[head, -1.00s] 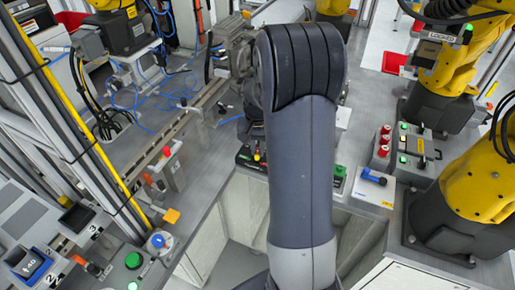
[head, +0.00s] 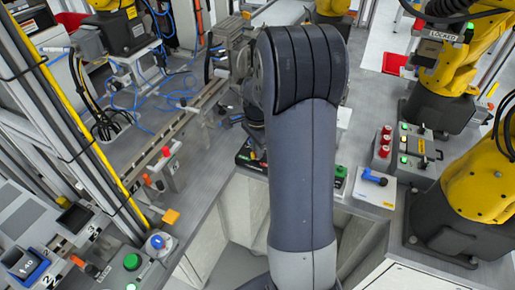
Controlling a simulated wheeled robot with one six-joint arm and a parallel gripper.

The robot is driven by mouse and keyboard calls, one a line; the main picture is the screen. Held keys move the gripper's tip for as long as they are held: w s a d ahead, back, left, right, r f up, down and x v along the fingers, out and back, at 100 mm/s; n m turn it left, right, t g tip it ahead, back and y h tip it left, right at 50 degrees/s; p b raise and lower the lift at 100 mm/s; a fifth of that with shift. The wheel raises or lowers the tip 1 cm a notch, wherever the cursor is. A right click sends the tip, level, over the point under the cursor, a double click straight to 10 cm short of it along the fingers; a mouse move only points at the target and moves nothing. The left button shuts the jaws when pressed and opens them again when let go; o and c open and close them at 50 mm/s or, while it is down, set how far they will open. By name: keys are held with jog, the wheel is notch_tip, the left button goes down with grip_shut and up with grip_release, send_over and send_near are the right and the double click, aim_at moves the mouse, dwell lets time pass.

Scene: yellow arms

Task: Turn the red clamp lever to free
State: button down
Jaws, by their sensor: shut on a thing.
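The large grey link of my arm (head: 302,150) fills the middle of the head view. Its dark wrist part shows at the link's left edge, above a low black box (head: 246,160) on the bench. My gripper's fingers are hidden behind the arm, so what they touch cannot be seen. A small red-tipped lever (head: 166,151) stands on a pale block beside the long rail at left. I cannot tell whether this is the clamp lever or whether another one is hidden behind my arm.
A box with a blue handle (head: 373,178) and a panel with red knobs (head: 385,142) stand at right. Yellow robot arms (head: 480,185) stand beyond them. At left are a long rail (head: 165,140), a yellow post (head: 85,130) and a green button (head: 132,261). Grey bench (head: 205,165) is clear between.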

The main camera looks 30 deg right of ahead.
jog(key=shift+m, duration=1)
jog(key=c, duration=1.4)
grip_release()
jog(key=shift+c, duration=0.2)
notch_tip(320, 180, up, 11)
jog(key=shift+f, duration=0.15)
